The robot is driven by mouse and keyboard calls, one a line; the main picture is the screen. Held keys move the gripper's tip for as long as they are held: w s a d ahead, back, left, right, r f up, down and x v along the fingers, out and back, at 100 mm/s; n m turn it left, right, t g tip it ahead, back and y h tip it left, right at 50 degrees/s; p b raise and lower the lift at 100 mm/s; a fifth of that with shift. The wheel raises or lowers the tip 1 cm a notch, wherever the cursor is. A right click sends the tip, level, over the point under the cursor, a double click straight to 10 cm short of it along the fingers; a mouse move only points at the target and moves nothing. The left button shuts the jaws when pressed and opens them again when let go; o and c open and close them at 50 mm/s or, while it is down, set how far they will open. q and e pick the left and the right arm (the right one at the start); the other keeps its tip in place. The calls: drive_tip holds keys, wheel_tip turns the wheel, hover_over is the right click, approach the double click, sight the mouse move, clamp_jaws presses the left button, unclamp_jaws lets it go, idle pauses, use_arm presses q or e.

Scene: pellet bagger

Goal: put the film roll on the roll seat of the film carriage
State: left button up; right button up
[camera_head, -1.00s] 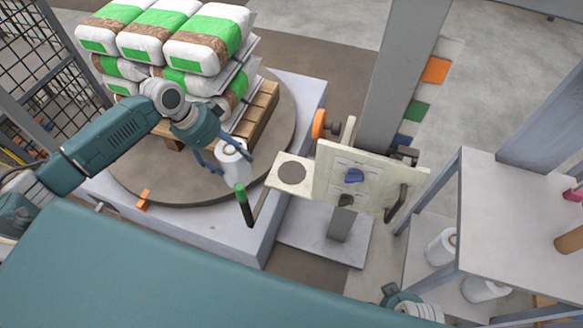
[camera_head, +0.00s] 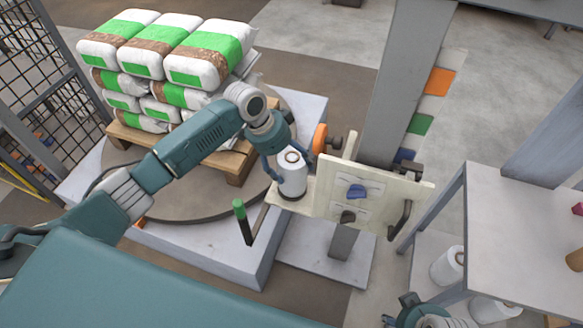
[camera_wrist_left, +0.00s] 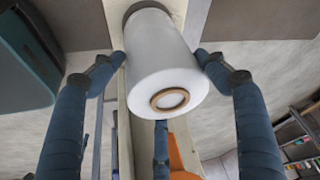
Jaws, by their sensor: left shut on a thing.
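The white film roll (camera_head: 291,176) stands upright in my left gripper (camera_head: 288,170), whose blue fingers are around it. The roll is over the cream roll seat plate (camera_head: 309,188) of the film carriage, and its lower end covers the dark round seat. In the left wrist view, the roll (camera_wrist_left: 160,50) is between the fingers, with its brown core ring facing the camera. A dark disc edge (camera_wrist_left: 147,6) shows at its far end. I cannot tell if the roll rests on the seat or hovers slightly above it.
The carriage's upright panel (camera_head: 335,195) with dark knobs stands right beside the roll. A green-tipped lever (camera_head: 241,215) is at front left. A pallet of bags (camera_head: 165,60) stands behind. A grey shelf (camera_head: 510,220) with more rolls is at right. Part of my right arm shows at bottom.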

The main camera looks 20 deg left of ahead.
use_arm(q)
drive_tip(key=shift+f, duration=0.7)
use_arm(e)
drive_tip(key=shift+v, duration=0.85)
drive_tip(key=shift+w, duration=0.15)
use_arm(q)
drive_tip(key=o, duration=1.6)
drive_tip(key=shift+f, duration=0.1)
drive_tip(key=shift+p+v, duration=1.35)
drive_tip(key=shift+v, duration=4.75)
use_arm(e)
wheel_tip(320, 180, down, 10)
drive_tip(key=shift+s+g, duration=0.3)
drive_tip(key=shift+s, duration=0.05)
